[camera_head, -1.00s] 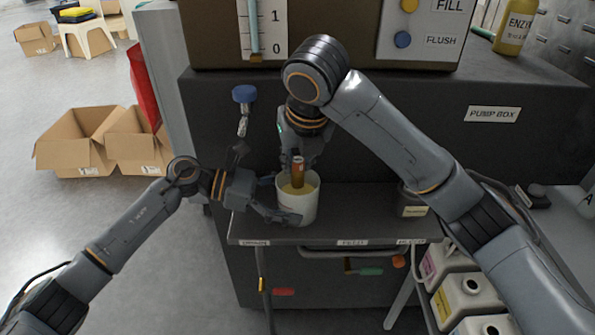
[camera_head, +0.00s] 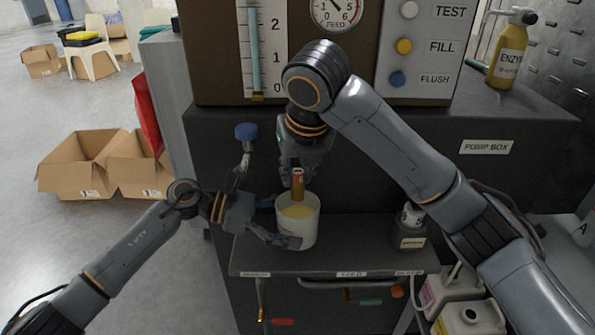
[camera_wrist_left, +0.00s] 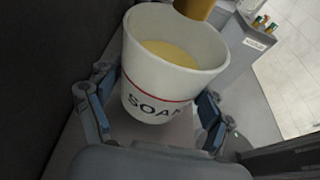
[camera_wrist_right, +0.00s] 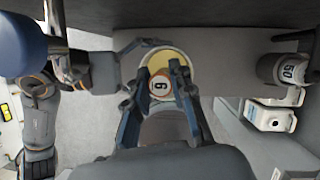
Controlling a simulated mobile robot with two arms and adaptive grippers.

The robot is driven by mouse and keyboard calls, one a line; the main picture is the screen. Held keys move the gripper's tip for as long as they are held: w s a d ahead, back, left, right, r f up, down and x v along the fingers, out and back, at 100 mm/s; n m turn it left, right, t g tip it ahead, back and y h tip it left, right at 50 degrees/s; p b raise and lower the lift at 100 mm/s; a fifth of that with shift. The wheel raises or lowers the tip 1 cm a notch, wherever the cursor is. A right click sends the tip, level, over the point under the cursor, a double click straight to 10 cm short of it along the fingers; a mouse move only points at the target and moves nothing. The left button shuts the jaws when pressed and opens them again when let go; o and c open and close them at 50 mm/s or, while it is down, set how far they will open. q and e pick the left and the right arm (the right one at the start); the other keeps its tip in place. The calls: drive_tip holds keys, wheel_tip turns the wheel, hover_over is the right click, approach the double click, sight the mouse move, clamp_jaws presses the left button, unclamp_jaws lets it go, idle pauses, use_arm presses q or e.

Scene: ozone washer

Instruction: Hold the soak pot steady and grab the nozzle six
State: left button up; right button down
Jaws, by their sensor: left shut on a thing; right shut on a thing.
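The white soak pot (camera_head: 305,232) holds yellow liquid and stands upright on the grey shelf. My left gripper (camera_head: 276,222) is shut around its sides; in the left wrist view the pot (camera_wrist_left: 160,98) sits between the fingers, its red line and "SOAK" lettering showing. The nozzle six (camera_head: 297,184) is a brown-orange cylinder. My right gripper (camera_head: 297,170) is shut on its upper part from above. In the right wrist view the nozzle's round white end (camera_wrist_right: 161,85) shows the number. The nozzle hangs upright over the pot's mouth, its lower end near the liquid or rim level.
A blue-capped fitting (camera_head: 246,132) is at the left of the pump box (camera_head: 520,170). White jugs (camera_head: 470,318) stand below right. Cardboard boxes (camera_head: 85,165) lie on the floor left.

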use_arm(q)
drive_tip(key=o, duration=0.8)
